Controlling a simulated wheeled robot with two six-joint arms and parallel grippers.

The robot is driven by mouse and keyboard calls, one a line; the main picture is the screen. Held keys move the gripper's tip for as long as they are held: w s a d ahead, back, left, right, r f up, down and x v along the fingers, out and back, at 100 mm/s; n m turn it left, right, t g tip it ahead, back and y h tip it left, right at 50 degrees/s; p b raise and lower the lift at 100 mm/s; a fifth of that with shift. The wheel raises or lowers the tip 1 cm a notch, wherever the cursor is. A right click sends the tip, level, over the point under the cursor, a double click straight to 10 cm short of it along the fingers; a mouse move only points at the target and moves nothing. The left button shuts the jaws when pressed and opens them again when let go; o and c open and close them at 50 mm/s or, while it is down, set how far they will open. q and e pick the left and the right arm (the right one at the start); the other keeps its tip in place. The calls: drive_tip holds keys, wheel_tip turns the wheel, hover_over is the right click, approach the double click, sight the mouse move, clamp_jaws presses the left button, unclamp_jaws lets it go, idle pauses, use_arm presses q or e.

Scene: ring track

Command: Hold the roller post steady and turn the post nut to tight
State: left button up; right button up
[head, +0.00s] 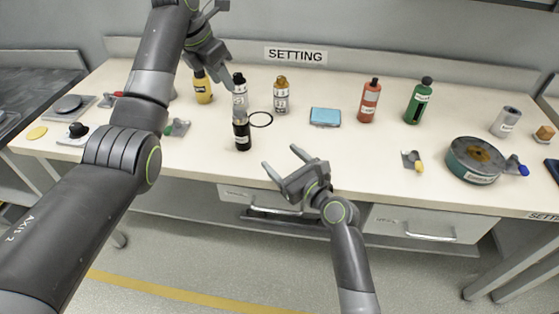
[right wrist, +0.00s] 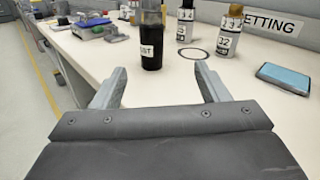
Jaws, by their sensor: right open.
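I cannot tell for certain which thing is the roller post; no post nut is clearly legible. A black cylinder (head: 242,134) stands upright near the middle of the table; its label in the right wrist view (right wrist: 151,38) ends in "ST". A silver-grey cylinder (head: 239,102) with a dark top stands behind it. My left gripper (head: 226,80) is at the back left, its finger close to the silver-grey cylinder; its jaw opening is unclear. My right gripper (head: 281,160) is open and empty at the front edge, to the lower right of the black cylinder and apart from it.
A black ring (head: 261,120) lies by the cylinders. A round green tin (head: 474,162) and a yellow-knobbed plate (head: 412,160) are right. The front middle is clear.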

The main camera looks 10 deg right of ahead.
sight(246, 130)
drive_tip(key=shift+a+r+m+y, duration=0.2)
drive_tip(key=shift+a+m+y, duration=0.2)
drive_tip(key=shift+a, duration=0.3)
drive_tip(key=x, duration=1.7)
drive_tip(key=shift+d+f, duration=0.1)
drive_tip(key=c, duration=1.2)
